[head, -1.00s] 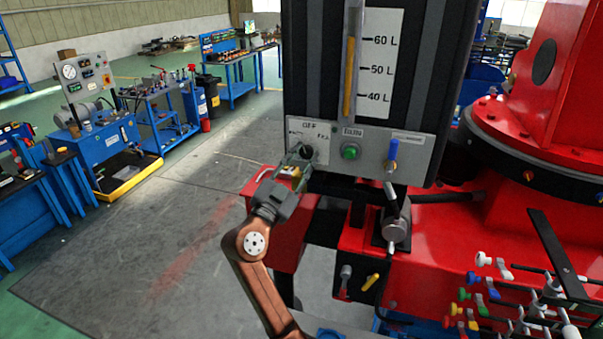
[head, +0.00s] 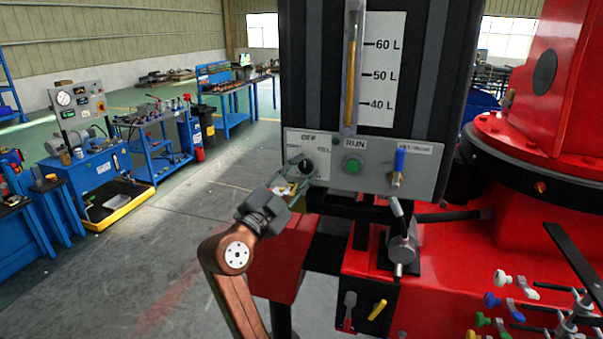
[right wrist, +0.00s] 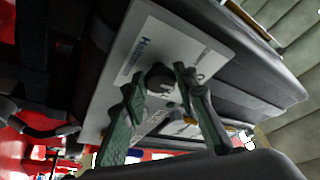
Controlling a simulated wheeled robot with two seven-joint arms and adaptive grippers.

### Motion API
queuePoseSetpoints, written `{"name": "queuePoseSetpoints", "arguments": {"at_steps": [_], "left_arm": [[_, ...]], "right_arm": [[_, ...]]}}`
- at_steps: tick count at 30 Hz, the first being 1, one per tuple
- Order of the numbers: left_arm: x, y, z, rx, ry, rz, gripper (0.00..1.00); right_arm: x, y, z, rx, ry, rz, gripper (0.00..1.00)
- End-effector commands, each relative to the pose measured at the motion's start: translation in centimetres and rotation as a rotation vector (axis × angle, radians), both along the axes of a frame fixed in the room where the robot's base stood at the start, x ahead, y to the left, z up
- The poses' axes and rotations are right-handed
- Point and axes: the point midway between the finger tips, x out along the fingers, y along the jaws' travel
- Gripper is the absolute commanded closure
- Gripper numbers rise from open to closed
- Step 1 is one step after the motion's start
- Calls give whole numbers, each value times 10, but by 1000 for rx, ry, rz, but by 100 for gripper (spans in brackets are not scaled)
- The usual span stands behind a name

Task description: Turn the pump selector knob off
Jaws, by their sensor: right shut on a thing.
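The pump selector knob (head: 307,167) is a dark round knob on the left of the grey control panel (head: 372,182). A label reading OFF is printed above it, with smaller marks to either side. My right gripper (head: 300,166) is at the knob, its fingers shut on it from the left and below. In the right wrist view the knob (right wrist: 160,78) sits between the two green-grey fingertips (right wrist: 158,84). The fingers partly hide the knob, and I cannot tell which way its pointer faces. My left gripper is not in view.
A green RUN button (head: 352,166) and a blue-handled lever (head: 398,166) are on the same panel, right of the knob. A litre gauge (head: 382,70) stands above.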

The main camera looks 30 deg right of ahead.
Motion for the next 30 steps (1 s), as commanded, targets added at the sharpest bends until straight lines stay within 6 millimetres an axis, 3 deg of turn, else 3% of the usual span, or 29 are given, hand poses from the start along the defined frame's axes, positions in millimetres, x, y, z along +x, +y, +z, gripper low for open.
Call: {"name": "queuePoseSetpoints", "arguments": {"at_steps": [5, 6, 13, 23, 30], "left_arm": [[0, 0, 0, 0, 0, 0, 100], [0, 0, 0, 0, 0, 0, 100], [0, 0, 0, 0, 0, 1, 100], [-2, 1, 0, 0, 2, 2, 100], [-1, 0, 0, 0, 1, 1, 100]], "right_arm": [[1, 0, 0, 0, 2, 2, 98], [1, 0, 0, 0, 2, 2, 72], [0, 0, 0, -1, 1, 0, 56], [-1, 3, -1, -1, 1, 0, 56], [-15, 36, -11, -1, 2, 4, 56]]}}
